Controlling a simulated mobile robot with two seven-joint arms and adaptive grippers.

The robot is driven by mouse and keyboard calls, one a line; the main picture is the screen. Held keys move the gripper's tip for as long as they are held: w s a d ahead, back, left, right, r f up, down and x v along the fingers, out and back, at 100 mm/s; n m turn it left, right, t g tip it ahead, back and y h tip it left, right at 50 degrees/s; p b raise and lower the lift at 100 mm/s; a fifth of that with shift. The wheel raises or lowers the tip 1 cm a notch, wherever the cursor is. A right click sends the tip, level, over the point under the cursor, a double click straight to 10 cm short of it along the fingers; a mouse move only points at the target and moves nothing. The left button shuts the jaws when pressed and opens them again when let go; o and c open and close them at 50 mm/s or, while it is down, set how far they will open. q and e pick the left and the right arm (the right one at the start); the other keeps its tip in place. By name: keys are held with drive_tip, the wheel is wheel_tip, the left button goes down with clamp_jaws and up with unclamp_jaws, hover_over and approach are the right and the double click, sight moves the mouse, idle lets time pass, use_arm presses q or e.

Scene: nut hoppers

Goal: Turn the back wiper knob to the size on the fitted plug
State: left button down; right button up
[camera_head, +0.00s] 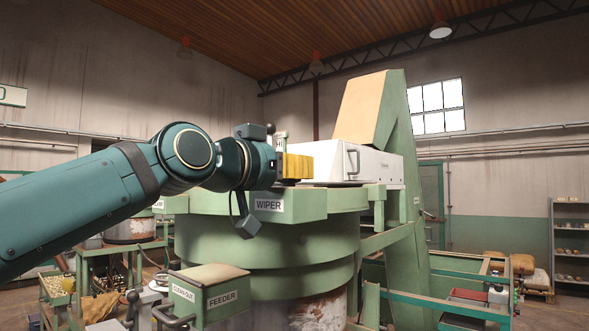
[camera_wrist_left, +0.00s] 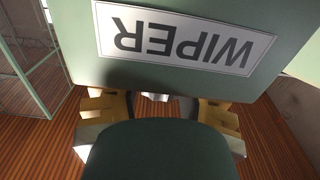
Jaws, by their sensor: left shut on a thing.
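My left gripper (camera_head: 297,166) is at the top of the green hopper, above and a little right of the WIPER label (camera_head: 269,205). Its yellow fingers are shut on the wiper knob, which is mostly hidden by them. In the left wrist view the gripper (camera_wrist_left: 156,104) has a yellow finger on each side of a small pale part, and the WIPER label (camera_wrist_left: 184,42) shows upside down. The knob's setting cannot be read. I cannot make out the fitted plug or its size. My right gripper is not in view.
A white box with a handle (camera_head: 375,160) stands right behind the gripper on the green hopper (camera_head: 265,250). A green FEEDER box (camera_head: 208,290) is in front, below my left arm. A tall green chute (camera_head: 395,120) rises at the right. Shelves (camera_head: 570,240) stand far right.

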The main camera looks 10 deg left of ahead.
use_arm(q)
drive_tip(key=shift+c, duration=2.4)
unclamp_jaws()
drive_tip(key=v, duration=1.2)
